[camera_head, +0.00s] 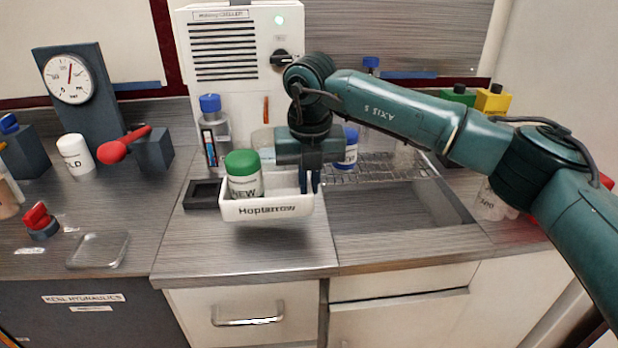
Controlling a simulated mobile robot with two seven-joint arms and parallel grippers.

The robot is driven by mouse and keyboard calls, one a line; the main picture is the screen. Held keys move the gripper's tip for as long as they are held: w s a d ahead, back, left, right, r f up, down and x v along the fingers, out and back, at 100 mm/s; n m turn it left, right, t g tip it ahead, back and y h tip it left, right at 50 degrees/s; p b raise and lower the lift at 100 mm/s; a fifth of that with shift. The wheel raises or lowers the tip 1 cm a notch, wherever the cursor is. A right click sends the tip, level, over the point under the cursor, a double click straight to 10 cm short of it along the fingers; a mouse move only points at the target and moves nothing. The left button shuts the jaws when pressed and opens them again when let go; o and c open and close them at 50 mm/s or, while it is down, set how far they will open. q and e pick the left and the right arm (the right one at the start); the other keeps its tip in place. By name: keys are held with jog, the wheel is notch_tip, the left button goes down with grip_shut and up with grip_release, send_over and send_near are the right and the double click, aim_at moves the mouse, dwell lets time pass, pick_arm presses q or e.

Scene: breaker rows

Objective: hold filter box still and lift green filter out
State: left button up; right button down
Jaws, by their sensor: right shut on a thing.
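The filter box appears to be a white open bin (266,210) lettered "Hoptarrow", on or just above the counter; I cannot tell which. A white jar with a green lid (243,173), marked "NEW", stands upright in its left part and looks like the green filter. Its lower part is hidden by the bin's front wall. My right gripper (311,184) points down at the bin's right end and is shut on that end wall. My left gripper is not in view.
A dark square holder (203,194) lies left of the bin. A blue-capped bottle (210,118) and a white cabinet (238,60) stand behind. A sunken basin (400,205) with a wire rack (375,168) is at right. The counter in front of the bin is clear.

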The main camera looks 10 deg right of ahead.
jog(key=shift+f+b, duration=0.35)
jog(key=shift+f, duration=0.2)
jog(key=shift+f+b, duration=0.55)
jog(key=shift+f, duration=0.6)
jog(key=shift+f+b, duration=0.45)
jog(key=shift+b, duration=0.05)
jog(key=shift+f, duration=0.15)
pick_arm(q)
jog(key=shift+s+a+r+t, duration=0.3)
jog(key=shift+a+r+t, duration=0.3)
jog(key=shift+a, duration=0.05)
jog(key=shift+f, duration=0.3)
pick_arm(e)
jog(key=shift+f, duration=0.1)
pick_arm(q)
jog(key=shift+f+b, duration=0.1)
jog(key=shift+b, duration=0.2)
pick_arm(e)
jog(key=shift+f, duration=0.2)
